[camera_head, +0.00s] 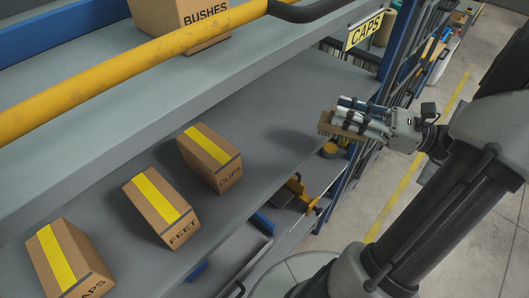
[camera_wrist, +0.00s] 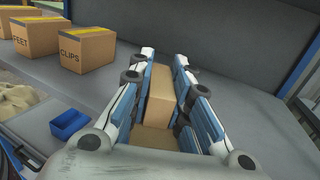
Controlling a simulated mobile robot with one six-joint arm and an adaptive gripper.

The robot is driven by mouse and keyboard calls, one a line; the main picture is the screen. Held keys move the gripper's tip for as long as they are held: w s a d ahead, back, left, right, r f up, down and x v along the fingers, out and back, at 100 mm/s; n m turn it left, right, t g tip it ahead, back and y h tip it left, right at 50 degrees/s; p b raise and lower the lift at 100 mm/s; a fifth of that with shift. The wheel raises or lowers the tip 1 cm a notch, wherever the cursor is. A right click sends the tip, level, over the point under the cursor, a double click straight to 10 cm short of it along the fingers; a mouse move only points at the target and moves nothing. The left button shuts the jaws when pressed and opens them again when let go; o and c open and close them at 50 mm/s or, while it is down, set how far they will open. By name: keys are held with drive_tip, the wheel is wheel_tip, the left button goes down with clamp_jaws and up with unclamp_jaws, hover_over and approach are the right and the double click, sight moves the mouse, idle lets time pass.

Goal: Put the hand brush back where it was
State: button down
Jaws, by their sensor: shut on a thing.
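The hand brush (camera_head: 327,124) shows in the head view as a tan, bristly block held at the shelf's right end. My gripper (camera_head: 350,113) is shut on it, and the fingers hide much of its body. In the wrist view the brush (camera_wrist: 160,88) is a plain tan wooden block between the two blue-and-white fingers of my gripper (camera_wrist: 165,58). The brush appears to be above the grey shelf (camera_head: 290,110); whether it touches the surface I cannot tell.
Boxes marked CLIPS (camera_head: 209,158), FEET (camera_head: 160,207) and a partly cut-off label (camera_head: 68,262) stand left on the shelf. A BUSHES box (camera_head: 185,20) is on the upper shelf behind a yellow rail (camera_head: 120,72). The shelf between CLIPS and my gripper is clear. A blue bin (camera_wrist: 72,122) sits lower.

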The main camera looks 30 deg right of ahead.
drive_tip(key=shift+s+d+f+b, duration=0.1)
drive_tip(key=shift+s+f+b, duration=0.25)
drive_tip(key=shift+s, duration=0.6)
drive_tip(key=shift+w+a+f+p, duration=0.4)
drive_tip(key=shift+w+a+f, duration=0.2)
drive_tip(key=shift+w+a, duration=1.5)
drive_tip(key=shift+w+a+f+p, duration=0.35)
drive_tip(key=shift+w+a+f, duration=0.25)
drive_tip(key=shift+w+a, duration=1.45)
drive_tip(key=shift+w+a+f+p, duration=0.4)
drive_tip(key=shift+w+a+f, duration=0.2)
drive_tip(key=shift+w+a, duration=1.45)
drive_tip(key=shift+w+d, duration=0.25)
drive_tip(key=shift+w, duration=0.05)
drive_tip(key=shift+f, duration=0.1)
drive_tip(key=c, duration=1.5)
unclamp_jaws()
